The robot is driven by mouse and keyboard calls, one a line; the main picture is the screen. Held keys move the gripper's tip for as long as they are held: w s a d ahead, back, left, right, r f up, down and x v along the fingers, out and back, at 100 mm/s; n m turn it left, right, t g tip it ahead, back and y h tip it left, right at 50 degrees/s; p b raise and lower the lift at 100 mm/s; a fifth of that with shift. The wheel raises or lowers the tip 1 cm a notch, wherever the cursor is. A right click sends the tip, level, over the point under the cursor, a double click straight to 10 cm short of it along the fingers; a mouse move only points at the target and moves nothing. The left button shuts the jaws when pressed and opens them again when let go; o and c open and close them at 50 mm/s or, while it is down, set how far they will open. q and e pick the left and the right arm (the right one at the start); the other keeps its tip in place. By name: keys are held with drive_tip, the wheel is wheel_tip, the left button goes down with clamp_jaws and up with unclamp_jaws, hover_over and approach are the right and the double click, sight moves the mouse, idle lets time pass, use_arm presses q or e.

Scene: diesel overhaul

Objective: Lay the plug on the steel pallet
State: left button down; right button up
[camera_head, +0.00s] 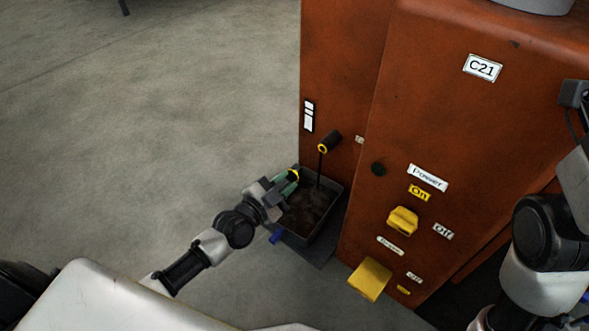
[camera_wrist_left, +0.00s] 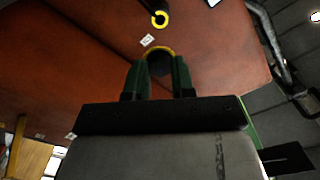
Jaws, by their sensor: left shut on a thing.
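My left gripper (camera_head: 291,178) is shut on the plug (camera_head: 294,174), a dark piece with a yellow ring; green fingers pinch it. In the left wrist view the plug (camera_wrist_left: 160,66) sits between the two green fingertips (camera_wrist_left: 158,80). It is held in the air by the near left rim of a drain pan, apart from the cabinet's yellow-ringed outlet (camera_head: 329,142). I cannot make out a steel pallet for certain in either view. My right arm shows at the right edge, but its gripper is not clearly in view.
A dark stream falls from the outlet into the grey drain pan (camera_head: 339,200), which holds dark liquid. A blue piece (camera_head: 277,236) shows at its near corner. The orange cabinet (camera_head: 440,120) with yellow switches (camera_head: 403,221) blocks the right. Bare concrete floor (camera_head: 150,120) lies left.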

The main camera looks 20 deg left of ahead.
use_arm(q)
drive_tip(key=p+v, duration=0.2)
drive_tip(key=v, duration=0.6)
drive_tip(key=shift+r, duration=0.1)
